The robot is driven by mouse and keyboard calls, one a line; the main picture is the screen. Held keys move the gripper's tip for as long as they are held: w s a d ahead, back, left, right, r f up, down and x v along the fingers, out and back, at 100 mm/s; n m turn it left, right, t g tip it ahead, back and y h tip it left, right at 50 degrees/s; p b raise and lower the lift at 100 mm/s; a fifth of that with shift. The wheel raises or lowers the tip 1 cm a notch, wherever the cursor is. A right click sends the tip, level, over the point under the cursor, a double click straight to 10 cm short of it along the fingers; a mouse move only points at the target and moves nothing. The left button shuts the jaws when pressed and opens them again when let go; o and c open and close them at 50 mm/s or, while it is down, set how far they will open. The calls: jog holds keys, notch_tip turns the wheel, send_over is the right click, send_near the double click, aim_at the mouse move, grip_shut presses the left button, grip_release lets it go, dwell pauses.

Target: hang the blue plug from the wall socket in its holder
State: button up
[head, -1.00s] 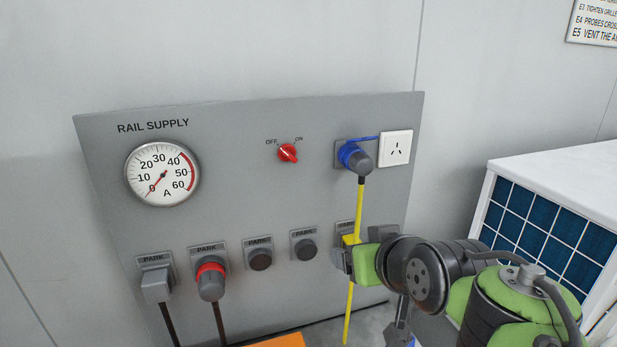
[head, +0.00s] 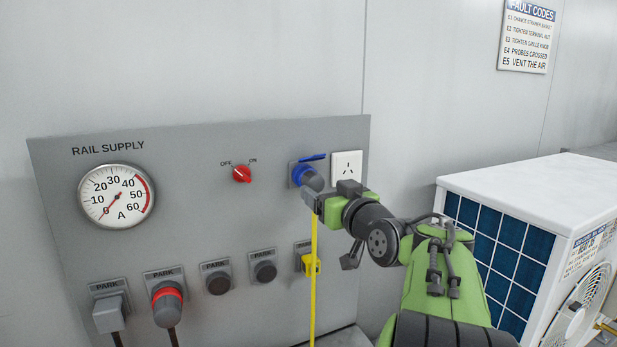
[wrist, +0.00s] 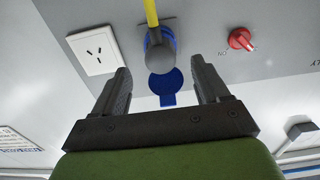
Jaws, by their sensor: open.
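The blue plug (head: 311,181), with a grey body and a yellow cable, sits in the wall socket under a raised blue lid (head: 313,157). It also shows in the wrist view (wrist: 160,52). My gripper (head: 322,196) is at the plug's lower right in the head view and partly covers it. In the wrist view my open gripper (wrist: 163,85) has its fingers apart, with the plug between and beyond them; contact is not visible. Under PARK labels, two dark round holders (head: 218,283) (head: 265,271) have no cable. A yellow piece (head: 310,265) is at the rightmost PARK spot.
A grey parked plug (head: 108,312) and a red-ringed parked plug (head: 167,303) are at the left. A red switch (head: 242,174), a gauge (head: 116,196) and a white outlet (head: 346,167) are on the panel. A white unit (head: 540,200) stands at right.

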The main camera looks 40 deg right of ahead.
aim_at(318, 185)
jog(key=p+x, duration=0.2)
jog(key=x, duration=0.5)
jog(key=shift+w, duration=0.2)
jog(key=shift+b, duration=0.35)
dwell(0.8)
grip_shut()
jog(key=shift+b+v, duration=2)
jog(key=shift+v, duration=1.05)
